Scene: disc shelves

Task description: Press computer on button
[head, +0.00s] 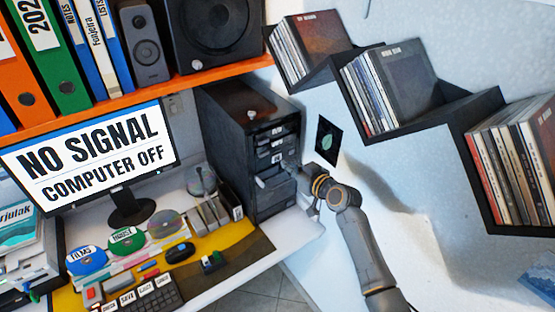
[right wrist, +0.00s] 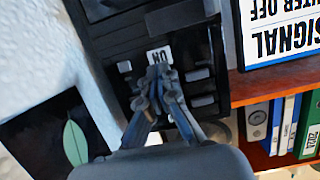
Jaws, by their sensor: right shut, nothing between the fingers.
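The black computer tower (head: 232,120) stands on the right end of the desk, beside the monitor. The monitor (head: 95,150) reads "NO SIGNAL COMPUTER OFF"; part of it also shows at the top right of the right wrist view (right wrist: 285,28). My right gripper (head: 270,175) is shut and empty at the front of the tower. In the right wrist view its fingertips (right wrist: 158,78) lie right at a white "ON" label (right wrist: 160,55) on the tower front. The fingertips cover the spot beside the label, so I cannot tell whether they touch a button. My left gripper is not in view.
An orange shelf (head: 180,88) with binders and speakers (head: 215,35) hangs above the desk. Black zigzag wall shelves (head: 425,122) with discs are at the right. Labelled discs (head: 127,240), a mouse (head: 179,252) and a keyboard (head: 150,300) lie on the desk.

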